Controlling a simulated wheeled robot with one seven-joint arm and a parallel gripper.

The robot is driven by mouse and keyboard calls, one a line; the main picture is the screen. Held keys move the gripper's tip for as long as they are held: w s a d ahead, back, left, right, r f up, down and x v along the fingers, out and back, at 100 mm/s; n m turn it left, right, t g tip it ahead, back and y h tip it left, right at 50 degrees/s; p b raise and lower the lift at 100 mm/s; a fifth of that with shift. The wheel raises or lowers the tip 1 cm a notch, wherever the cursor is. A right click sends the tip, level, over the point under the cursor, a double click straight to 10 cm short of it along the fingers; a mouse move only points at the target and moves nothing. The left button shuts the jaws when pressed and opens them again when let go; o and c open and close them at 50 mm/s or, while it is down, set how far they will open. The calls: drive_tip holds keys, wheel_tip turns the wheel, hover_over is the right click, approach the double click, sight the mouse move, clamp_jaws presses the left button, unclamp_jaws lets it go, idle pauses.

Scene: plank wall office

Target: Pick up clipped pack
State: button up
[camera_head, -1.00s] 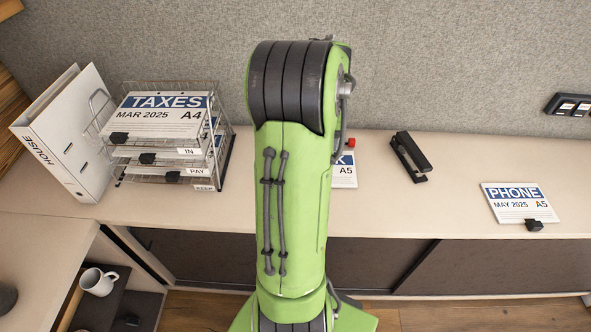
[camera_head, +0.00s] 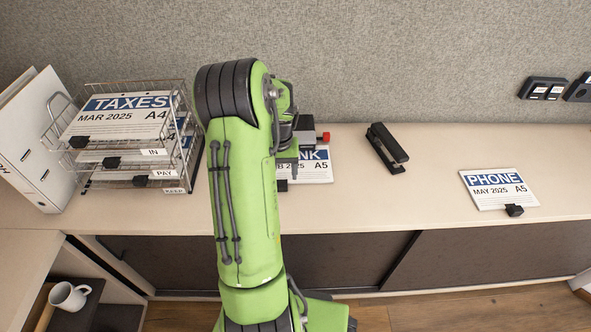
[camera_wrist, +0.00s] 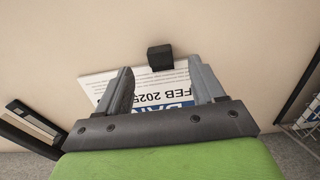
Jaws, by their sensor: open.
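A white and blue clipped pack marked FEB 2025, A5 (camera_head: 318,166) lies flat on the counter, partly hidden behind my arm in the head view. In the wrist view the pack (camera_wrist: 150,88) lies beyond and between my fingers, with a black clip (camera_wrist: 160,56) on its edge. My gripper (camera_wrist: 160,74) is open and empty, pointing down at this pack; I cannot tell how high above it. Another clipped pack, PHONE MAY 2025 A5 (camera_head: 499,189), lies at the right with its black clip (camera_head: 514,210) at the front edge.
A wire tray rack (camera_head: 84,178) holds clipped A4 packs, the top one marked TAXES (camera_head: 122,120). A white binder (camera_head: 38,150) leans beside it. A black stapler (camera_head: 387,148) lies between the A5 packs. The counter (camera_head: 420,205) is clear around them.

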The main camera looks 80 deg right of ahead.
sight(281, 186)
wheel_tip(281, 186, down, 6)
drive_tip(key=shift+r+b, duration=0.1)
drive_tip(key=shift+b, duration=0.95)
drive_tip(key=shift+r, duration=0.1)
clamp_jaws()
